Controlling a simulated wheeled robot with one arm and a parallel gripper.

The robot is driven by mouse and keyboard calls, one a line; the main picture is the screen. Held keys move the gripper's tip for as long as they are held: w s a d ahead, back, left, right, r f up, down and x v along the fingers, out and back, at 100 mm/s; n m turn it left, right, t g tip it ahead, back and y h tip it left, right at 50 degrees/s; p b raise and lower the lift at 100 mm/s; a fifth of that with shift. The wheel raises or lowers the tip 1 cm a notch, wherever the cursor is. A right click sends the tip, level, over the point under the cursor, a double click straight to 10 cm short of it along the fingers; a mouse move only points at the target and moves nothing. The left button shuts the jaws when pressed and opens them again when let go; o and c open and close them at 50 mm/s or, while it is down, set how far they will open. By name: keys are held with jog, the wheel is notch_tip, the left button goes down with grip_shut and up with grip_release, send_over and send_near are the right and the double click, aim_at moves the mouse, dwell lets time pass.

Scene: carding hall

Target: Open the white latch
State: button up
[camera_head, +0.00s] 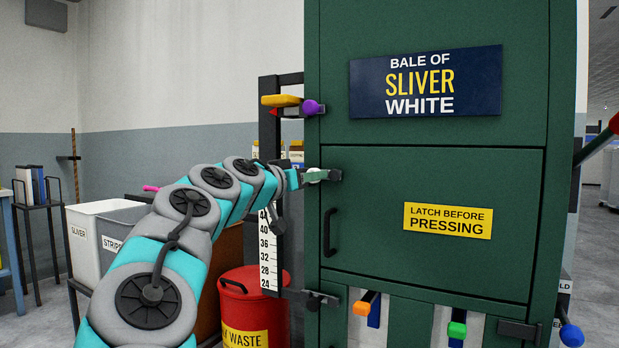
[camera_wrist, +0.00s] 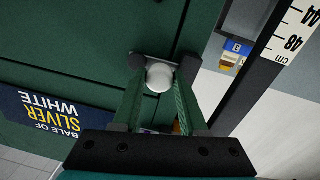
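The white latch (camera_head: 315,175) is a pale knob on a dark bracket at the upper left edge of the green press door (camera_head: 370,260). In the wrist view its round white knob (camera_wrist: 159,77) sits between my two fingers and fills the gap between them. My gripper (camera_wrist: 162,70) appears shut on it; its exact contact is partly hidden. In the head view my gripper (camera_head: 303,177) reaches the latch from the left. The door lies flush in its frame, with a black handle (camera_head: 329,232) below the latch.
A purple knob (camera_head: 312,107) is above the latch and a dark latch (camera_head: 318,300) below. Orange (camera_head: 364,304), green (camera_head: 457,330) and blue (camera_head: 571,335) knobs are lower right. A black post with a scale (camera_head: 268,250) and a red waste bin (camera_head: 253,300) stand left of the press.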

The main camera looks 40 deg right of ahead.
grip_shut()
dwell(0.9)
